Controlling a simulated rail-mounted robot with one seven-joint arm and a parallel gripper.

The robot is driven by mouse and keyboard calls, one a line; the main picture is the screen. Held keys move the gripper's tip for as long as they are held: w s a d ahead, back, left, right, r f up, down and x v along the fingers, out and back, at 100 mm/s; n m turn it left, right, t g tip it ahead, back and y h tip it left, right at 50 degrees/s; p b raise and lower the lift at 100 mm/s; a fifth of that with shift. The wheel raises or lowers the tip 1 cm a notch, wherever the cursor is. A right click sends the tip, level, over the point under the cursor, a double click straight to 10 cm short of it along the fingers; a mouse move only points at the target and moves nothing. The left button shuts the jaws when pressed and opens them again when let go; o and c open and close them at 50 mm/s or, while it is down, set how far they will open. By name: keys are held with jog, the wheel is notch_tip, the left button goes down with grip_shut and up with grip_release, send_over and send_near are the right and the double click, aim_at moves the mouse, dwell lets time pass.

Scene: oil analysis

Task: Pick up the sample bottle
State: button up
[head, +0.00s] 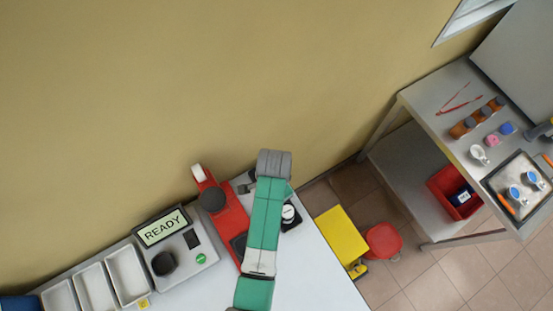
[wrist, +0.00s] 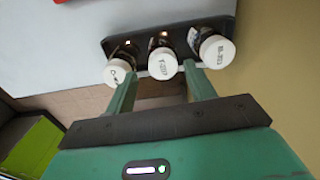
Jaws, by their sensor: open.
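Three sample bottles with white, marked caps stand in a dark rack (wrist: 228,28) in the wrist view: a left one (wrist: 117,72), a middle one (wrist: 162,64) and a right one (wrist: 217,51). My gripper (wrist: 160,72) is open, with its two green fingers apart. In the picture, one fingertip lies by the gap left of the middle bottle and the other by the gap right of it. I cannot tell whether they touch the glass. In the head view my arm covers most of the rack, and one white cap (head: 288,212) shows to its right.
Left of my arm are a red device (head: 228,222), a unit with a READY display (head: 163,228) and white trays (head: 127,274). Beyond the right table edge stand a yellow bin (head: 341,236) and a red bin (head: 383,241). A steel bench (head: 440,97) with brown bottles is at right.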

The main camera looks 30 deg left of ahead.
notch_tip(320, 180, down, 6)
jog(key=shift+w+a+f, duration=0.1)
jog(key=shift+f, duration=0.05)
jog(key=c, duration=0.8)
